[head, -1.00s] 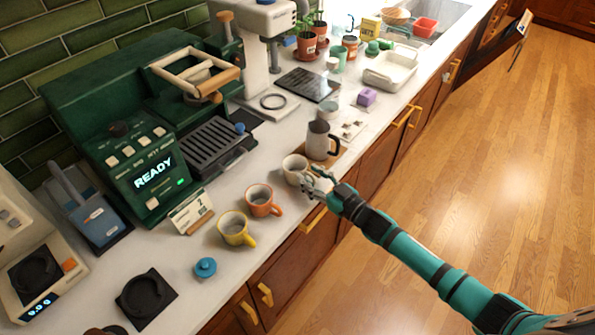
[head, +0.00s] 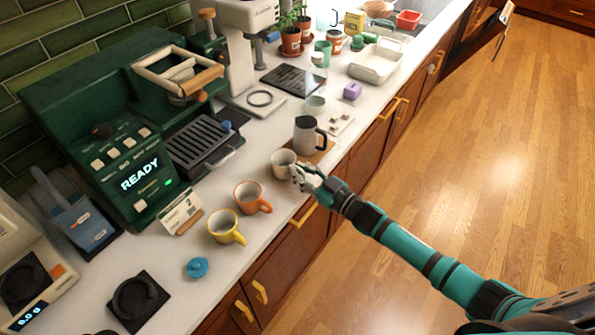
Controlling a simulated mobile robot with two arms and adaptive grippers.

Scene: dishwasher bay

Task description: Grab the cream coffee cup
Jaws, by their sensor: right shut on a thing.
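The cream coffee cup (head: 282,163) stands upright on the white counter, in a row with an orange cup (head: 248,196) and a yellow cup (head: 224,227). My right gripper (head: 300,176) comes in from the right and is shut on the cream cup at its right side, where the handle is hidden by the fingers. The cup appears to rest on the counter; I cannot tell whether its base is clear of it. My left gripper is not in view.
A steel milk jug (head: 305,137) stands on a wooden mat just behind the cream cup. A green coffee machine (head: 125,165) with a drip tray stands to the left. A blue knobbed object (head: 197,268) lies near the front. The counter edge runs beneath my right arm.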

